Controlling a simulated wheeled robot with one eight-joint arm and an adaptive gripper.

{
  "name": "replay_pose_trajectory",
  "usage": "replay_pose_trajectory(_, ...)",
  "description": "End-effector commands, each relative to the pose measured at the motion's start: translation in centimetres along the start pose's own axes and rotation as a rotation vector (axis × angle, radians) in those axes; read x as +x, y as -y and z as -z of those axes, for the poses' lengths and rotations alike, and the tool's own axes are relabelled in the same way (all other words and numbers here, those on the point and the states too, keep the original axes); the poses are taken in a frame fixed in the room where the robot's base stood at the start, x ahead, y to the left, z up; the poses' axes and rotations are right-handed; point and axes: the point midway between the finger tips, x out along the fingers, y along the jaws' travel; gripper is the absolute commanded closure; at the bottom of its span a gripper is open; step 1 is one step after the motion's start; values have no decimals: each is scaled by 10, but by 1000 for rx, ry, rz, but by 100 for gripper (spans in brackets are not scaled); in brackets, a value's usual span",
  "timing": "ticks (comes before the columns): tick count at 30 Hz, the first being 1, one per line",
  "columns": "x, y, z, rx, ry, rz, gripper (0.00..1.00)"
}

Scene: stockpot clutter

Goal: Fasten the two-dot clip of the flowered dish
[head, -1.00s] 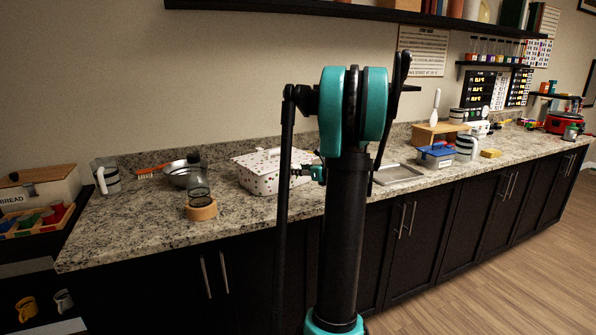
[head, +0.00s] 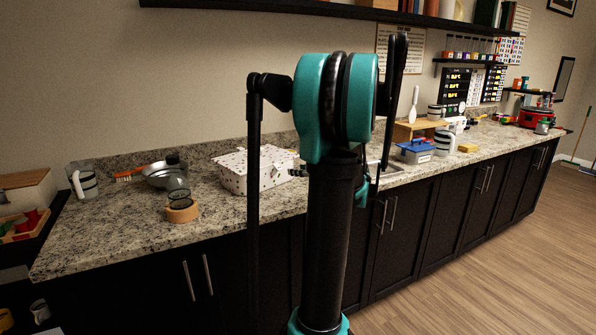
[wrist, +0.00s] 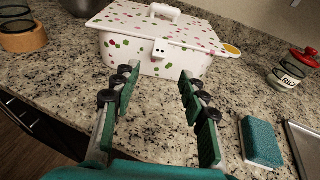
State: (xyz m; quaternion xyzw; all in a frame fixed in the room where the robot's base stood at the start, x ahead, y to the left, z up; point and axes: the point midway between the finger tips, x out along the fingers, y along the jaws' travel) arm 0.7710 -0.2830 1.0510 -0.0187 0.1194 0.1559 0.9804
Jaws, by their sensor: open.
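The flowered dish (wrist: 125,38) is a white lidded box with pink and green spots and a handle on its lid. It stands on the counter ahead of my gripper and also shows in the head view (head: 236,177). In the head view my arm hides part of the dish's right side.
A teal sponge (wrist: 261,142) lies at right beside a metal tray (wrist: 304,146). A red-lidded jar (wrist: 295,68) stands behind them. A glass jar with a wooden base (head: 182,211) and a metal bowl (head: 158,180) stand left of the dish. Bare counter lies before the dish.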

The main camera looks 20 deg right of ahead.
Motion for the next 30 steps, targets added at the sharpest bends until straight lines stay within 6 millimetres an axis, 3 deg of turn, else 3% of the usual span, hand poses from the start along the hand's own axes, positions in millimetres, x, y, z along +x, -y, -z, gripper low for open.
replay_pose_trajectory(9, -38, 5, 37, 8, 162, 0, 57)
replay_pose_trajectory(16, -55, 0, 47, 0, 241, 0, 57)
replay_pose_trajectory(20, -44, -1, 44, -1, 244, -3, 57)
replay_pose_trajectory(30, 18, -1, 29, -1, 243, -4, 57)
